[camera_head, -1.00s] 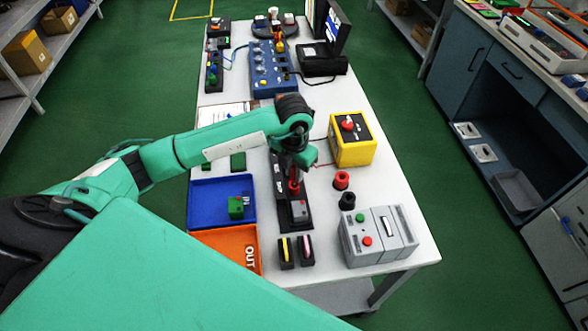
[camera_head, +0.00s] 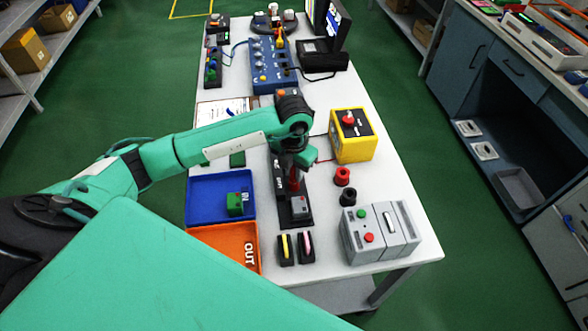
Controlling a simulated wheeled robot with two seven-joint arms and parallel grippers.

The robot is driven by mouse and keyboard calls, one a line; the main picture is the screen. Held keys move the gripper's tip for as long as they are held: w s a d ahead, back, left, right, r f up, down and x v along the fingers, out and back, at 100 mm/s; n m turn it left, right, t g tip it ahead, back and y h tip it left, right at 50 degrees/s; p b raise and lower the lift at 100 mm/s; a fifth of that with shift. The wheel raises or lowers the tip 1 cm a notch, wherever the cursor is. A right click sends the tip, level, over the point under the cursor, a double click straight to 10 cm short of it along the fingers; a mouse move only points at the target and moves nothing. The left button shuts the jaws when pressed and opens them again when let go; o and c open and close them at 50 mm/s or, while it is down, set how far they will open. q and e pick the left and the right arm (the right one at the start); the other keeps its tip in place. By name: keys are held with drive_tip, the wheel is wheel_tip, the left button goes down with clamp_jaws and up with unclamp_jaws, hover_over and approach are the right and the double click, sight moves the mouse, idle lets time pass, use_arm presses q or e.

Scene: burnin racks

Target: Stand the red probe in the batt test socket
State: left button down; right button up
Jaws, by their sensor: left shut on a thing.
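My left gripper (camera_head: 295,168) is over the black fixture (camera_head: 280,190) in the middle of the table, pointing down. It is shut on the red probe (camera_head: 294,181), which shows as a small upright red piece just below the fingers. The probe is over the fixture, behind its grey block (camera_head: 299,206). The fixture has small white labels, too small to read, so I cannot tell which part is the batt test socket. The gripper and arm hide part of the fixture, and I cannot tell whether the probe's tip is inside a socket. My right gripper is not in view.
A red holder (camera_head: 343,176) and a black holder (camera_head: 347,196) stand right of the fixture. A yellow box (camera_head: 351,137) with a red button and a grey box (camera_head: 380,234) are nearby. Blue (camera_head: 208,211) and orange (camera_head: 216,240) trays lie left. Two dark blocks stand in front.

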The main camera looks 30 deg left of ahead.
use_arm(q)
drive_tip(key=shift+f, duration=0.35)
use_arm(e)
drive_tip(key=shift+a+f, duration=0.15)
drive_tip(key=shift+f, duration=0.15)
use_arm(q)
drive_tip(key=c, duration=1.2)
unclamp_jaws()
wheel_tip(320, 180, up, 13)
drive_tip(key=b, duration=0.2)
drive_tip(key=shift+f+b, duration=0.2)
drive_tip(key=shift+b, duration=0.2)
drive_tip(key=shift+r, duration=0.65)
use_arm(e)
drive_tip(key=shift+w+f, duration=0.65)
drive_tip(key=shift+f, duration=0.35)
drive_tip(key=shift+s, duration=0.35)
